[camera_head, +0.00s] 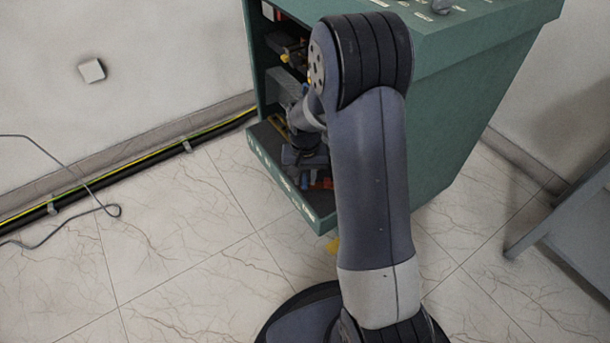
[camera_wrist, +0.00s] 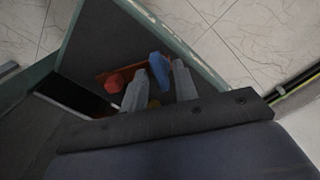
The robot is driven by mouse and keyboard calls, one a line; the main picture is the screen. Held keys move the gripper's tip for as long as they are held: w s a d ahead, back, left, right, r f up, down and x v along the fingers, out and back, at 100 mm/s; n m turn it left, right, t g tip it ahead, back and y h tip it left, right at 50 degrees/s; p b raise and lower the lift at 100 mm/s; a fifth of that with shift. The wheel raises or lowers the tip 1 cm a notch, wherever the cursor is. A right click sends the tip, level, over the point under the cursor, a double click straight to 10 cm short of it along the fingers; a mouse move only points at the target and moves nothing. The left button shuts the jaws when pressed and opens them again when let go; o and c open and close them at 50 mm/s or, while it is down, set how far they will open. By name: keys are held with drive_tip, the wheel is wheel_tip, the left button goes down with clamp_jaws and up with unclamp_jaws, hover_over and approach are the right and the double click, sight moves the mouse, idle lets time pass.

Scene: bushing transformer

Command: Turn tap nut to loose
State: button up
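In the wrist view, my gripper (camera_wrist: 160,68) shows two grey fingers with a clear gap between them. A blue part (camera_wrist: 158,66) shows in this gap, near the fingertips; I cannot tell whether they touch it. A red part (camera_wrist: 113,82) sits to the left of the left finger. I cannot tell which part is the tap nut. In the head view, the wrist is inside the green cabinet (camera_head: 450,110), by its bottom shelf, and my arm hides much of it. Small blue (camera_head: 304,182) and red (camera_head: 328,184) parts show there.
The cabinet's side walls and upper shelves with dark parts (camera_head: 289,48) close in around the wrist. A grey table (camera_head: 570,235) stands at the right. A cable run (camera_head: 150,160) follows the wall base. The tiled floor at left is mostly clear, with a loose grey cable.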

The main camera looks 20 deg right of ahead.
sight(305, 179)
drive_tip(key=shift+o, duration=0.4)
wheel_tip(305, 179, up, 11)
drive_tip(key=p, duration=0.3)
drive_tip(key=shift+p, duration=0.4)
drive_tip(key=shift+f, duration=0.15)
wheel_tip(305, 179, down, 11)
drive_tip(key=b, duration=0.4)
drive_tip(key=shift+m+b, duration=0.3)
drive_tip(key=shift+m, duration=0.4)
drive_tip(key=shift+r, duration=0.2)
